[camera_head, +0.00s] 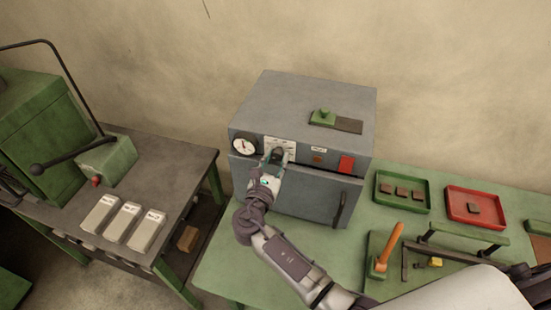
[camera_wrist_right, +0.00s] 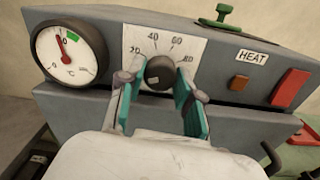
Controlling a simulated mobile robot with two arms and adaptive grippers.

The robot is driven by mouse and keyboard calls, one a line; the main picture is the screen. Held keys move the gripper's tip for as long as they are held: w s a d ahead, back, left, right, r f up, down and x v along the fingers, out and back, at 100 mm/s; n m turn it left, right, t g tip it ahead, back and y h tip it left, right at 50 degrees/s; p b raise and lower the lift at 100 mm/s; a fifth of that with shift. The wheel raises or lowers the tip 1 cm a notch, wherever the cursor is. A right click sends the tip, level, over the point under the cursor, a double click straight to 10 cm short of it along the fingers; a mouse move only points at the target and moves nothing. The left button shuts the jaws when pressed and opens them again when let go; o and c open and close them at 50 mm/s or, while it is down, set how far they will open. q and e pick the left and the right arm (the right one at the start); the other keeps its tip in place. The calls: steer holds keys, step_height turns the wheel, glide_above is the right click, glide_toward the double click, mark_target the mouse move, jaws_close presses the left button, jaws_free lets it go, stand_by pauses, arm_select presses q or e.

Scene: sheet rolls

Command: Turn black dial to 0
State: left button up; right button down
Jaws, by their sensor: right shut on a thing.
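The black dial (camera_wrist_right: 160,73) sits on a white scale plate (camera_wrist_right: 186,36) on the front of a grey oven (camera_head: 300,97). The numbers 20, 40, 60 and 80 show around it; no 0 can be seen, and the plate's lower part is partly covered by my fingers. A small pale mark shows low on the dial's face. My right gripper (camera_wrist_right: 160,102) is shut on the dial, one teal finger on each side. In the head view my right gripper (camera_head: 275,158) covers most of the dial. My left gripper is not in view.
A round gauge (camera_wrist_right: 68,51) is left of the dial; a red switch (camera_wrist_right: 291,88) is to the right. The oven door handle (camera_head: 340,209) sticks out below. Green (camera_head: 403,174) and red (camera_head: 474,190) trays and an orange-handled tool (camera_head: 389,247) lie on the green table.

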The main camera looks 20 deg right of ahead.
steer(key=shift+n, duration=0.4)
steer(key=c, duration=0.8)
jaws_free()
steer(key=shift+o, duration=0.2)
steer(key=shift+s+a, duration=0.1)
steer(key=v, duration=1.1)
steer(key=shift+s+a, duration=0.2)
steer(key=shift+s, duration=0.05)
steer(key=shift+f, duration=0.1)
